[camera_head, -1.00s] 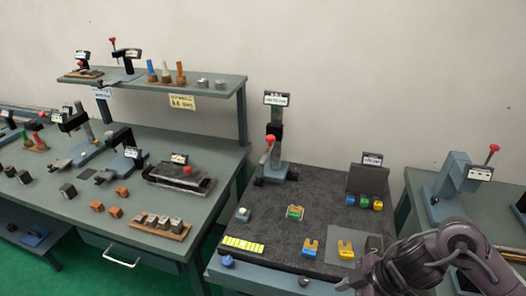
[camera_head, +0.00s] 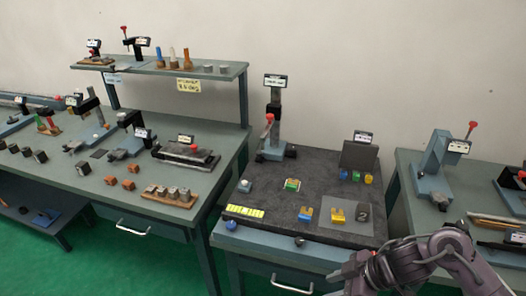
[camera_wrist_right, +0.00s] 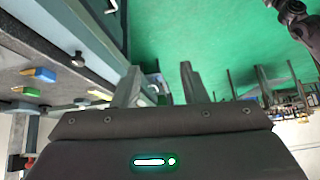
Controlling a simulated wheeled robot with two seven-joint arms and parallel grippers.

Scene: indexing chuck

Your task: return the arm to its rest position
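My right arm (camera_head: 410,262) comes in at the lower right of the head view, in front of the dark-topped bench (camera_head: 310,165). My left gripper is not identifiable in either view.
A bench with a blue-grey fixture (camera_head: 432,170) is to the right. Green floor (camera_head: 120,265) lies open at lower left.

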